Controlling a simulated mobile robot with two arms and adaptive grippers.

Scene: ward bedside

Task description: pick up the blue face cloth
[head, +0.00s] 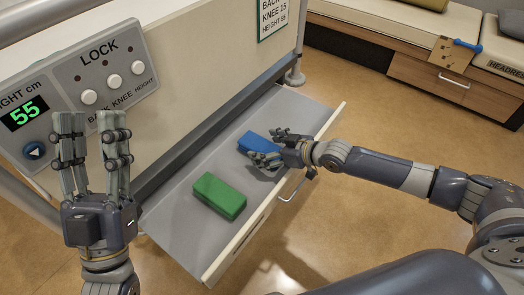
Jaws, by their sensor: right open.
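The blue face cloth (248,141) is a folded block lying in the open drawer (172,217), toward its far end. My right gripper (268,146) is open at the cloth's right end. Its fingers cover part of that end; I cannot tell whether they touch it. My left gripper (91,124) is open and empty, fingers pointing up, in front of the bed panel at the left, away from the cloth.
A green folded block (219,195) lies in the drawer, nearer than the cloth. The drawer front has a handle (291,187). A control panel (105,75) sits above at the left. A wooden cabinet (430,75) stands at the back right.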

